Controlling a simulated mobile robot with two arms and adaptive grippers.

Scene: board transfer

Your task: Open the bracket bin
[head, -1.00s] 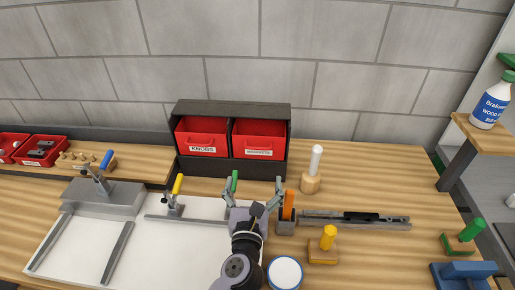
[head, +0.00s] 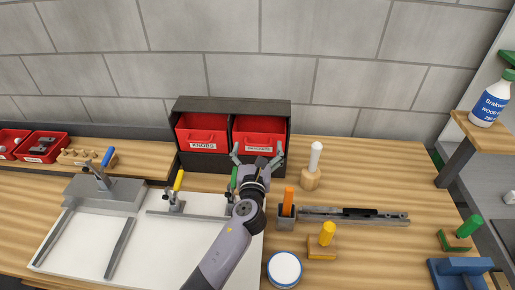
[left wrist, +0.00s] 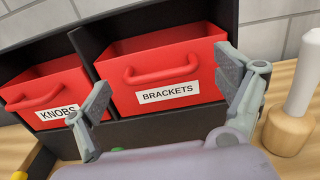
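The bracket bin (left wrist: 150,92) is a red drawer with a white BRACKETS label and a red handle (left wrist: 162,73). It sits in the right compartment of a black cabinet (head: 232,107), and it also shows in the head view (head: 259,128). It looks pushed in. My left gripper (head: 258,153) is open in front of this bin, its fingers spread to either side of the label. In the left wrist view the open fingers (left wrist: 168,90) stand short of the handle with nothing between them. My right gripper is not in view.
The red KNOBS bin (head: 203,131) fills the left compartment. A wooden-based white-handled tool (head: 312,168) stands right of the cabinet. A grey holder with an orange handle (head: 287,212), a toggle clamp (head: 175,192) and a round white-topped can (head: 285,269) stand nearer.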

